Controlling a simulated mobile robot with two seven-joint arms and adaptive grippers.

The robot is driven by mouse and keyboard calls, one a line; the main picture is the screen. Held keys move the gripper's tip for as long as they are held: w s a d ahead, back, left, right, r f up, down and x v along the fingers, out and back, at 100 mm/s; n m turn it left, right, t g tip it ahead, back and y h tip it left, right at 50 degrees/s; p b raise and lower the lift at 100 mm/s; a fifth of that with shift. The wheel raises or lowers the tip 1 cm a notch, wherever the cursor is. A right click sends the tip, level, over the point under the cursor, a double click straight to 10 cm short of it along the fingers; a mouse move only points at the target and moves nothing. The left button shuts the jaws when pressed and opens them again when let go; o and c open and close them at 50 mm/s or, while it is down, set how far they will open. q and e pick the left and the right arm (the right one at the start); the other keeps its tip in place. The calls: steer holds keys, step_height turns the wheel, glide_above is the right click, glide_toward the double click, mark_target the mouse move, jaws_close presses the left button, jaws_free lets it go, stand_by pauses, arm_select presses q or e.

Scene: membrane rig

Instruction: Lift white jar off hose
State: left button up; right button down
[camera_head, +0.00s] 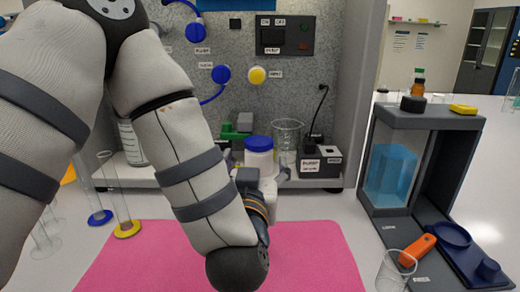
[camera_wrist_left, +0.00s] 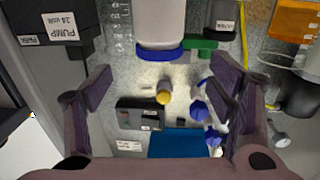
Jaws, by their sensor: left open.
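The white jar (camera_head: 258,162) with a blue lid stands on the grey rig shelf in the head view, its lower part hidden by my left gripper. In the left wrist view the jar (camera_wrist_left: 158,22) appears upside down at the top middle, lid towards the picture's centre. My left gripper (camera_head: 264,184) is in front of the jar in the head view. In the left wrist view its two fingers (camera_wrist_left: 163,88) are spread wide, with nothing between them. A blue hose (camera_head: 212,97) hangs from a valve on the back panel; no hose under the jar can be made out. My right gripper is not in view.
A glass beaker (camera_head: 287,138) and a black pump box (camera_head: 320,161) stand right of the jar. A green block (camera_head: 236,130) is close behind left. Tall glass cylinders (camera_head: 118,195) stand at left. The pink mat (camera_head: 318,258) is clear apart from my arm above it.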

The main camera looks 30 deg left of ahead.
mark_target(257, 150)
arm_select(q)
steer(key=x, duration=0.9)
steer(key=shift+d, duration=0.1)
steer(key=c, duration=1.3)
